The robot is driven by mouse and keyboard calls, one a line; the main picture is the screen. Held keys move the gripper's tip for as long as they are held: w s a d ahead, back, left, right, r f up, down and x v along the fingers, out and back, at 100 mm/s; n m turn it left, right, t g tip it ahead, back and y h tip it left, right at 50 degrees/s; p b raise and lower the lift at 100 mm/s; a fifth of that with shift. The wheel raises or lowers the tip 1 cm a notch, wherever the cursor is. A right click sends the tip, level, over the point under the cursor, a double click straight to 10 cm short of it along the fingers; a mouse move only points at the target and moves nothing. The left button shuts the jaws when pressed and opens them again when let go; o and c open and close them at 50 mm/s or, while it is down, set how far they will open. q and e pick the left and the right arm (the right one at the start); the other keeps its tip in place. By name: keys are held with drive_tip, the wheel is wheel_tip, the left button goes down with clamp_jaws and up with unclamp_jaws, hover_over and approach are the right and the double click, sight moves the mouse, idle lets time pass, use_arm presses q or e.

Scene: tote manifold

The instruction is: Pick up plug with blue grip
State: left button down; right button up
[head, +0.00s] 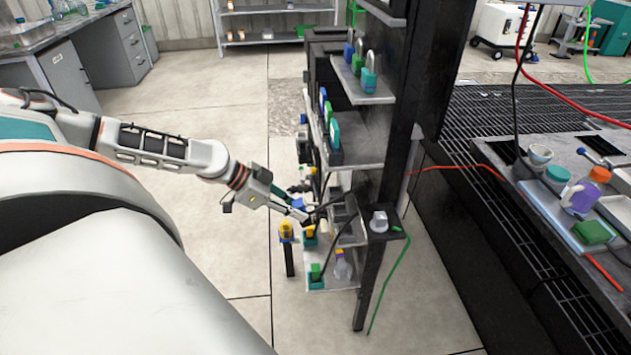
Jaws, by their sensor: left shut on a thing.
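My left gripper (297,210) reaches in from the left to the lower part of the black rack (371,272). It is shut on a small blue piece (299,203), which looks like the plug with the blue grip. The gripper's fingers hide much of it, and it is too small to tell whether it touches the rack. A black cable (338,198) runs close to the fingertips on the right. My right gripper is not in view.
A yellow-topped black post (286,232) stands just below my left gripper. A teal block with green top (316,274) and a small bottle (342,267) stand on the low shelf. Padlocks (369,72) stand above. A cluttered bench (560,170) is at right. The left floor is clear.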

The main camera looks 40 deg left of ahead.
use_arm(q)
drive_tip(key=s+a+r+g+y+p, duration=0.2)
drive_tip(key=s+a+p, duration=0.4)
drive_tip(key=s+a, duration=0.1)
drive_tip(key=shift+s+a, duration=0.25)
drive_tip(key=shift+s, duration=0.5)
drive_tip(key=shift+r, duration=0.1)
idle(0.7)
idle(0.7)
